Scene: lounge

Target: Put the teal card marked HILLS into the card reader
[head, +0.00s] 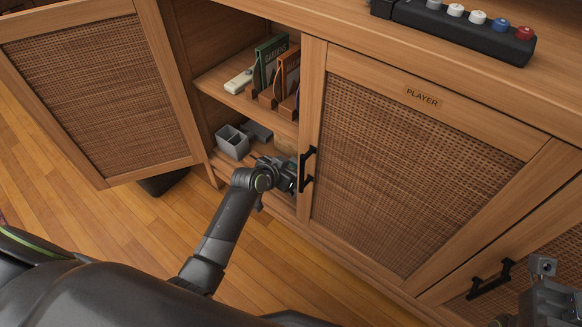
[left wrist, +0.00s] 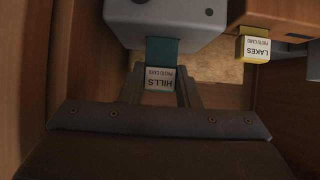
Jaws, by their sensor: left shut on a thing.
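In the left wrist view the teal card (left wrist: 162,52) has a white label reading HILLS, upside down. My left gripper (left wrist: 160,88) is shut on the label end. The card's far end meets the edge of a grey device (left wrist: 185,20), which looks like the card reader; I cannot tell whether it is inside a slot. In the head view my left gripper (head: 287,176) is inside the cabinet's lower compartment, and the card is hidden there. My right gripper (head: 545,295) is partly in view at the lower right; its fingers do not show clearly.
A yellow LAKES card (left wrist: 254,48) sits at a wooden block, right of the teal card. A grey divided box (head: 232,142) stands on the lower shelf. The left door (head: 95,90) is open; the PLAYER door (head: 415,150) is shut.

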